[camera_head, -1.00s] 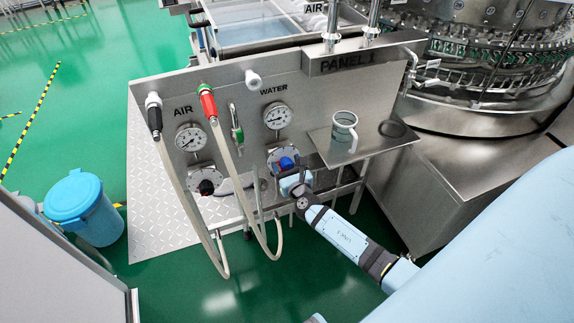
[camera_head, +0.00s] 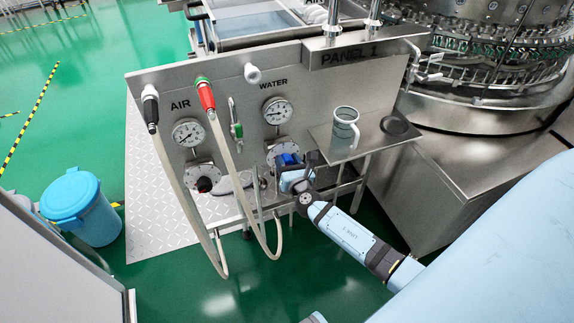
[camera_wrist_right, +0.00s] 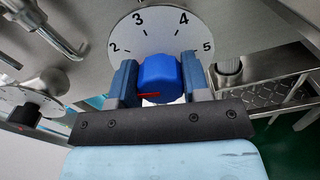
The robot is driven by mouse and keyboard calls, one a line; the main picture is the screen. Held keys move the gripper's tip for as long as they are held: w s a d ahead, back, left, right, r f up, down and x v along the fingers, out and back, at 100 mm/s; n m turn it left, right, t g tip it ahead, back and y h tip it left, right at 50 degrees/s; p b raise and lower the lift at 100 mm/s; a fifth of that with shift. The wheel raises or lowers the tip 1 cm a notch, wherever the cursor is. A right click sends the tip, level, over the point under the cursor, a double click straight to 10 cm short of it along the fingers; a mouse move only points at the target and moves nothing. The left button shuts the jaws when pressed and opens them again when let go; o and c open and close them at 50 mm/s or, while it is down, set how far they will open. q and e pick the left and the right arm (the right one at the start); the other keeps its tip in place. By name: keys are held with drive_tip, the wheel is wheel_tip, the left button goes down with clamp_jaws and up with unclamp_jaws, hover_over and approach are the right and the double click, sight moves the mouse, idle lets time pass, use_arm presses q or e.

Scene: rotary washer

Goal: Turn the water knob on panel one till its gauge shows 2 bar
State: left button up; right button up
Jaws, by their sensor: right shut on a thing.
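The water gauge (camera_head: 277,111) is a white round dial under the WATER label on the panel marked PANEL 1. Its needle is too small to read surely. Below it is the blue water knob (camera_wrist_right: 159,76), in front of a white dial plate (camera_wrist_right: 160,32) showing 2, 3, 4 and 5. A red mark on the knob points left in the wrist view. My right gripper (camera_wrist_right: 159,82) is shut on the knob, one finger on each side. In the head view the right gripper (camera_head: 294,172) covers much of the knob. My left gripper is not in view.
The air gauge (camera_head: 188,132) and its dark knob (camera_head: 204,184) are to the left. Hoses (camera_head: 178,185) hang in front of the panel. A metal mug (camera_head: 345,128) stands on a side shelf (camera_head: 325,143) just right of my gripper. A blue bin (camera_head: 80,205) stands left.

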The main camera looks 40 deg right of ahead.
drive_tip(key=m+b, duration=0.2)
drive_tip(key=shift+f+m, duration=0.25)
drive_tip(key=shift+m, duration=0.05)
use_arm(q)
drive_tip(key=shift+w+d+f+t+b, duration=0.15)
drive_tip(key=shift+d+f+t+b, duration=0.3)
drive_tip(key=shift+b, duration=0.8)
use_arm(e)
drive_tip(key=shift+d+r+m, duration=0.1)
drive_tip(key=shift+m, duration=1.9)
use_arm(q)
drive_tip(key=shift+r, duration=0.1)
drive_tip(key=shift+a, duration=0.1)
use_arm(e)
drive_tip(key=o, duration=0.9)
drive_tip(key=shift+s, duration=0.1)
use_arm(q)
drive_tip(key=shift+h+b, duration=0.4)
drive_tip(key=shift+b, duration=0.1)
use_arm(e)
drive_tip(key=v, duration=1.3)
drive_tip(key=shift+s, duration=0.4)
